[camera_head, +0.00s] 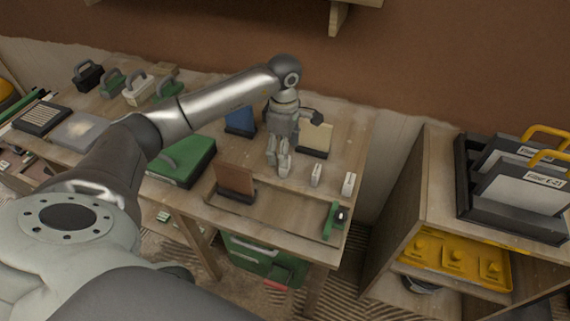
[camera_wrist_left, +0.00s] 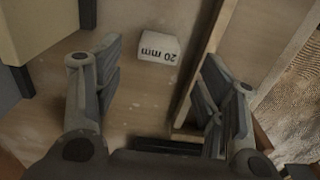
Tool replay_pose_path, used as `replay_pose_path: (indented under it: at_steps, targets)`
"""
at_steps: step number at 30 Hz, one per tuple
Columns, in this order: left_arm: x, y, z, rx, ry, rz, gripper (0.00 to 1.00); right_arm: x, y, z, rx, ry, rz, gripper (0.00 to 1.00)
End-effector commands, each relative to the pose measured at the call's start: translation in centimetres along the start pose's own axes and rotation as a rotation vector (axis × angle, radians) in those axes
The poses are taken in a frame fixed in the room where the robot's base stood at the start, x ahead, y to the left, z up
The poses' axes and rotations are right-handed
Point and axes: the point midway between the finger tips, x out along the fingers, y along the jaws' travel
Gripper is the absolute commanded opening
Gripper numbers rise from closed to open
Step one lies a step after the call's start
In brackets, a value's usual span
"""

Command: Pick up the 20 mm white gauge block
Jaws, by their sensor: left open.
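The white gauge block (camera_wrist_left: 158,47) marked "20 mm" lies on the bench in the left wrist view, its label upside down. It sits beyond and between the two spread fingers of my left gripper (camera_wrist_left: 160,95), touching neither. In the head view my left gripper (camera_head: 278,165) points down over the bench, empty. Two small white blocks stand to its right, a nearer one (camera_head: 316,174) and a farther one (camera_head: 349,184). Their labels are too small to read there, so I cannot tell which is the 20 mm one. My right gripper is not in view.
A raised wooden strip (camera_wrist_left: 208,65) runs close to the block's right in the wrist view. A cream panel (camera_head: 316,139), a blue panel (camera_head: 240,120) and a brown panel (camera_head: 235,180) stand around the gripper. A green case (camera_head: 183,160) lies left.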

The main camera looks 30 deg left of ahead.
Motion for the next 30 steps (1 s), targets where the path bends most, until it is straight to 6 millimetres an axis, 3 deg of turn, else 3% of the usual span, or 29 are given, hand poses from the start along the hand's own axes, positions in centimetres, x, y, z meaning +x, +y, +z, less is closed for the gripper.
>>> replay_pose_path:
  at_steps: [7, 15, 23, 30]
  targets:
    - [2.0, 0.0, 0.2, 0.001, -0.002, -0.003, 0.65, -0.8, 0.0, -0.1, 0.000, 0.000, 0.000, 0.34]
    - [5.7, 0.1, 0.2, 0.000, -0.003, -0.002, 0.65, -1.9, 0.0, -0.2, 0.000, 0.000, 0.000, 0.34]
    - [6.2, 0.2, 0.2, 0.001, -0.003, 0.001, 0.65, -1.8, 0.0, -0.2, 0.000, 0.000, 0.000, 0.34]
    - [6.2, 0.2, 0.2, 0.001, -0.003, 0.001, 0.38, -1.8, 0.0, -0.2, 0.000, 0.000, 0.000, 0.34]
